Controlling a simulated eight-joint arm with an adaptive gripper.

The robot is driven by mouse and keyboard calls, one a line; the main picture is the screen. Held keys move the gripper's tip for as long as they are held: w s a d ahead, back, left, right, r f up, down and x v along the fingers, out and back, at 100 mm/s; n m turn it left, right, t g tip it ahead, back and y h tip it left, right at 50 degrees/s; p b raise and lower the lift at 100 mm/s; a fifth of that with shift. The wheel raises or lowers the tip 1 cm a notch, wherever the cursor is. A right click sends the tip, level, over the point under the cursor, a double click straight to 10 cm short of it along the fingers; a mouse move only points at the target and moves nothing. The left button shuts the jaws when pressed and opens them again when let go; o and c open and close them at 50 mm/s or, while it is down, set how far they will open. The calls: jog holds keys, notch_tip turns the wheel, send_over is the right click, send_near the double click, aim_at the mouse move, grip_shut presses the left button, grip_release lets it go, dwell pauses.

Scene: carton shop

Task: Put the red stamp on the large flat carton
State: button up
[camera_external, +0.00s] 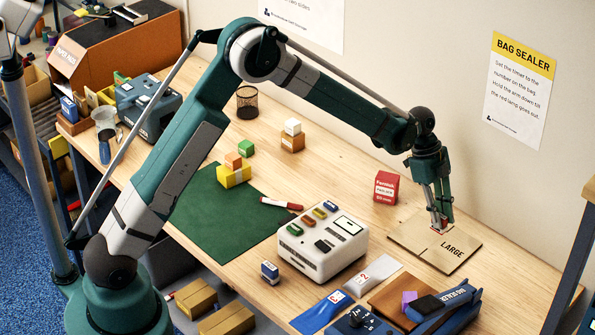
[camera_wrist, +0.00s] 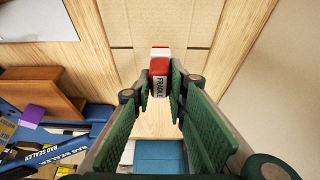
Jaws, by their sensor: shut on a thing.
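The large flat carton (camera_external: 430,257) lies on the table at the right, a brown sheet marked LARGE. It also fills the top middle of the wrist view (camera_wrist: 190,30). My gripper (camera_external: 438,222) points down over the carton's upper part. In the wrist view my gripper (camera_wrist: 160,88) is shut on the red stamp (camera_wrist: 160,67), which has a white band and a label that seems to read FRAGILE. In the external view the stamp is mostly hidden by the fingers. It is at or just above the carton; I cannot tell whether it touches.
A red box (camera_external: 386,187) stands just left of the carton. A white machine (camera_external: 322,245) with coloured parts, a grey pouch (camera_external: 372,274) and a blue bag sealer (camera_external: 446,304) are nearby. A small blue stamp (camera_external: 270,272) stands at the table's front. The wall is close behind the carton.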

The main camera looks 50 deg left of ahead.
jog(key=shift+f, duration=1.85)
jog(key=shift+f, duration=0.2)
jog(key=o, duration=0.9)
jog(key=shift+r, duration=0.2)
jog(key=v, duration=1.2)
jog(key=shift+a+r, duration=0.1)
